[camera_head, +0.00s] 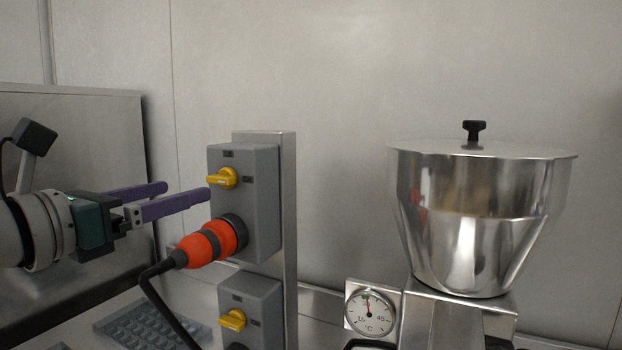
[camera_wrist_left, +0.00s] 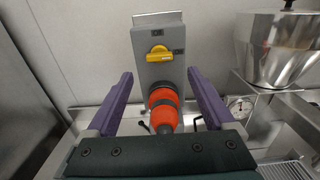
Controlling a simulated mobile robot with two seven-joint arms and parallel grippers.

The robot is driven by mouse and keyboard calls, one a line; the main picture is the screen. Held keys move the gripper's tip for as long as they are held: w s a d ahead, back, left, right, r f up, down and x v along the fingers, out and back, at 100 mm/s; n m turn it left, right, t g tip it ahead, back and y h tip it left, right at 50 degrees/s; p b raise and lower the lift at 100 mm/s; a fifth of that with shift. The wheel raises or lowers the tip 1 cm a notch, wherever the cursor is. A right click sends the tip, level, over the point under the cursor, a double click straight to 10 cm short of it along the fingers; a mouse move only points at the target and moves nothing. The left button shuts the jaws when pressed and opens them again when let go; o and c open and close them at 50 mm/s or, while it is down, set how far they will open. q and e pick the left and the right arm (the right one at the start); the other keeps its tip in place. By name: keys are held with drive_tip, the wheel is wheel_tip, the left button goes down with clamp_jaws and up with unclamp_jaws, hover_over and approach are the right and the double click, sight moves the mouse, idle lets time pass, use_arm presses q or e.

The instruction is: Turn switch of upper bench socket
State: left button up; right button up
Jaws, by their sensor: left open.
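The upper bench socket (camera_head: 258,200) is a grey box on a metal post. Its yellow switch (camera_head: 222,178) sits near the top of the front face. An orange plug (camera_head: 207,246) with a black cable is in the socket below the switch. My left gripper (camera_head: 188,194) is open, its purple fingers pointing at the box, with one fingertip close to the switch in the head view. In the left wrist view the yellow switch (camera_wrist_left: 159,54) lies ahead, between and beyond the fingertips, with nothing held. My right gripper is not in view.
A lower grey socket (camera_head: 262,306) with its own yellow switch (camera_head: 233,320) is below. A steel bowl with a lid (camera_head: 482,215) stands right, by a dial thermometer (camera_head: 370,312). The plug's black cable (camera_head: 160,300) hangs below my left gripper. A moulded tray (camera_head: 150,325) lies low left.

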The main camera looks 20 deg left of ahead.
sight(216, 180)
use_arm(q)
drive_tip(key=w, duration=0.5)
drive_tip(key=shift+w+d+r, duration=0.1)
drive_tip(key=shift+w+d, duration=0.15)
drive_tip(key=shift+w, duration=0.75)
drive_tip(key=shift+c, duration=0.3)
drive_tip(key=c, duration=1.3)
